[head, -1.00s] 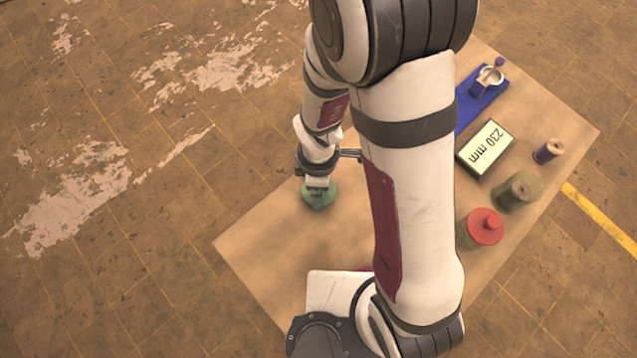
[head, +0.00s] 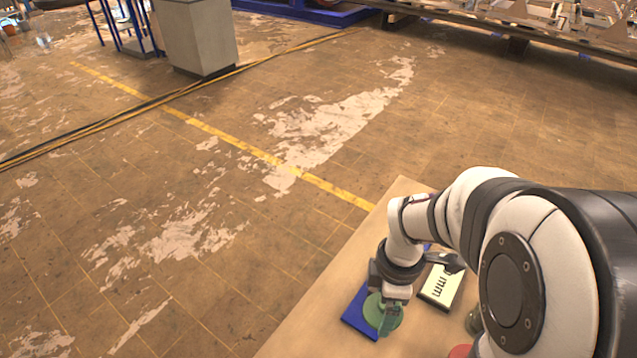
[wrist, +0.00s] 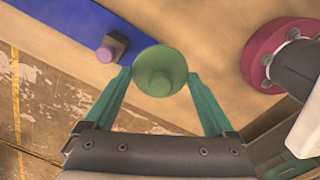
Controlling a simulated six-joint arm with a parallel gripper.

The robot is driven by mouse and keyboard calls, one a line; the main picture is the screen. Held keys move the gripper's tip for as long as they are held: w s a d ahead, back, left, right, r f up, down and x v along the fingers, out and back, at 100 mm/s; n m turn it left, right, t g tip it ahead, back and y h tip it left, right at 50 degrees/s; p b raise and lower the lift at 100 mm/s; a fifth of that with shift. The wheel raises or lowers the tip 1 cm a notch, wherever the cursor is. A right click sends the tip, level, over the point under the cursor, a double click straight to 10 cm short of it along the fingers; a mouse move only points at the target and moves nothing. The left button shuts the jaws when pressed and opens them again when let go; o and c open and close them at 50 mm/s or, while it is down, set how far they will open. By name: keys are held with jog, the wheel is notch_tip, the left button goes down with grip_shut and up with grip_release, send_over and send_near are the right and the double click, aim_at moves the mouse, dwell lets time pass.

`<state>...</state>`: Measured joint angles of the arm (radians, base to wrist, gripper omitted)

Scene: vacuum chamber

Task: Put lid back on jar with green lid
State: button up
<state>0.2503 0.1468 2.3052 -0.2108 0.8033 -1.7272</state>
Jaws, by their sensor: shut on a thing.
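My gripper (wrist: 160,82) is shut on the green lid (wrist: 160,66), a round disc with a raised knob, held between its two teal fingers. In the head view the lid (head: 374,308) and my gripper (head: 388,316) appear over the blue mat (head: 357,322); I cannot tell the height above it. A dull green jar (head: 472,322) shows only in part at the lower right, beside my arm. Its top is mostly hidden. The lid is apart from this jar.
A red lid (head: 460,352) shows at the bottom edge, mostly hidden. In the wrist view a small purple-topped block (wrist: 110,47) stands on the blue mat, left of the green lid.

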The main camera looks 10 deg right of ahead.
jog(key=s+d+r+m, duration=0.1)
jog(key=d+m, duration=0.3)
jog(key=d, duration=0.8)
jog(key=s+d+r+m, duration=0.1)
jog(key=d+m, duration=0.4)
jog(key=d, duration=0.7)
jog(key=shift+s+r+m, duration=0.25)
jog(key=shift+r+m, duration=0.05)
jog(key=shift+r, duration=0.05)
jog(key=shift+f, duration=3)
jog(key=shift+f, duration=0.15)
jog(key=o, duration=1)
